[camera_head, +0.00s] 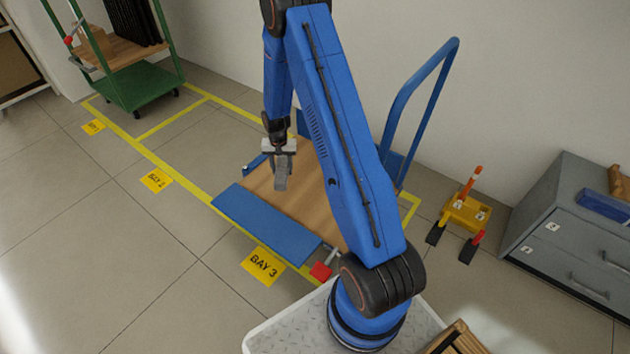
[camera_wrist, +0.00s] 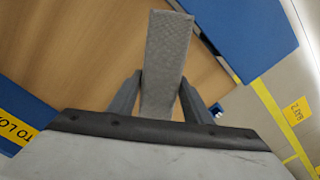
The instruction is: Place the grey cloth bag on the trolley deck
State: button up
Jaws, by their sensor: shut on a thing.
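My gripper (camera_head: 283,158) hangs over the wooden deck of the blue trolley (camera_head: 262,186). It is shut on the grey cloth bag (camera_head: 281,177), which points down from the fingers. In the wrist view the bag (camera_wrist: 168,50) is a narrow grey woven strip between the two dark fingers of my gripper (camera_wrist: 160,92). The wooden deck (camera_wrist: 75,50) lies behind it, with a blue panel (camera_wrist: 245,35) at the upper right. I cannot tell whether the bag touches the deck.
The trolley's blue handle (camera_head: 405,95) rises at the back right. A blue flap (camera_head: 265,224) lies along its front. A green cart (camera_head: 140,85) stands in the far left bay. The deck around the bag looks clear.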

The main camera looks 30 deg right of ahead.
jog(key=d+m, duration=0.7)
jog(key=d, duration=0.2)
send_over(303, 183)
notch_tip(303, 183, down, 6)
jog(key=shift+w+f, duration=0.1)
jog(key=shift+f, duration=2.25)
jog(key=shift+f, duration=0.1)
jog(key=o, duration=1.1)
